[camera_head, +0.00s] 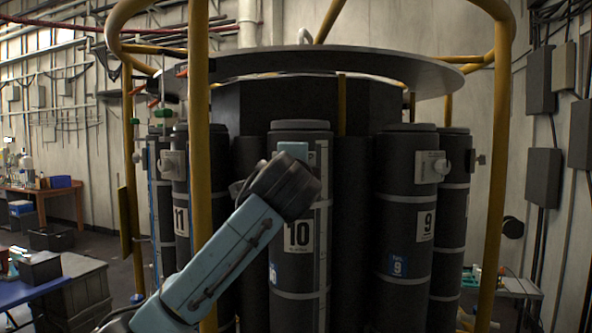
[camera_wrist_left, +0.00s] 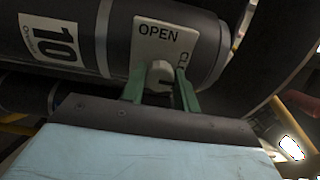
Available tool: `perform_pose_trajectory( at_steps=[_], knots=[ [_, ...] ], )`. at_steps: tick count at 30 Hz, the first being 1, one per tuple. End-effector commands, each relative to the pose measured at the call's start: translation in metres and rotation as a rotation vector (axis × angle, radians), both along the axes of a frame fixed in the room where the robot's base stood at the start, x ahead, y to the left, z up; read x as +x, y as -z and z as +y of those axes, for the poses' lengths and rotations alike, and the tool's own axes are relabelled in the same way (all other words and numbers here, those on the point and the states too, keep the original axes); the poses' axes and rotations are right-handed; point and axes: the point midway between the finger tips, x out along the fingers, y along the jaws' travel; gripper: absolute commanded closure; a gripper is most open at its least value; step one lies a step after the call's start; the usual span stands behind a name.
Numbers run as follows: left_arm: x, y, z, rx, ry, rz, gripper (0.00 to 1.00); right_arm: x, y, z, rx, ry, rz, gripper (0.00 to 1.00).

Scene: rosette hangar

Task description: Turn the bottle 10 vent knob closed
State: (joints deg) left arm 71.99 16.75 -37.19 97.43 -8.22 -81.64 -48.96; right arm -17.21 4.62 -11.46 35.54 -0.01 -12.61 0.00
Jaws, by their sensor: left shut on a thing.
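Bottle 10 (camera_head: 300,276) is a dark upright cylinder with grey bands and a white "10" label, in the middle of the head view. In the left wrist view its vent plate (camera_wrist_left: 146,48) reads "OPEN", with a partly hidden "CL" to the right. The pale vent knob (camera_wrist_left: 161,70) stands on this plate. My left gripper (camera_wrist_left: 160,85) has its green fingers on either side of the knob and is shut on it. The knob's exact pointing is hard to tell. In the head view my left wrist hides the knob. My right gripper is in neither view.
Bottle 9 (camera_head: 405,225) stands to the right with its own knob (camera_head: 440,166), and bottle 11 (camera_head: 181,205) to the left. A round grey plate (camera_head: 330,62) overhangs the bottles.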

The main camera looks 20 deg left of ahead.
Motion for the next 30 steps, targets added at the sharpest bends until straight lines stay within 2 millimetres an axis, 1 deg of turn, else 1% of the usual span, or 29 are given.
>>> perform_pose_trajectory(
  at_steps=[6,7,12,20,23,26,29,30],
  knots=[
    [0.0,0.001,0.0,0.003,0.0,0.001,0.93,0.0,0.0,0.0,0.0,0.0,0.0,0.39],
    [0.0,0.001,0.0,0.003,0.0,0.002,0.69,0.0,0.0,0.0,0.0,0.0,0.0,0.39],
    [0.0,0.001,0.0,0.001,0.0,0.0,0.48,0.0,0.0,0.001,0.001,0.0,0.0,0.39],
    [0.0,0.0,0.0,0.0,0.0,0.0,0.48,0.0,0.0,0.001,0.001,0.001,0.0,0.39],
    [-0.005,0.0,-0.002,-0.001,0.001,-0.001,0.48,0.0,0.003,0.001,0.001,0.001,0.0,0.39],
    [-0.017,0.001,-0.005,-0.001,0.003,-0.003,0.48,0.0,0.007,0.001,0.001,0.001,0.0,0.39],
    [-0.037,0.002,-0.01,-0.001,0.004,-0.005,0.48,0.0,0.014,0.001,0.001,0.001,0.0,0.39],
    [-0.046,0.002,-0.012,0.0,0.004,-0.005,0.48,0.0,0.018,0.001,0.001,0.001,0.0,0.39]
  ],
)
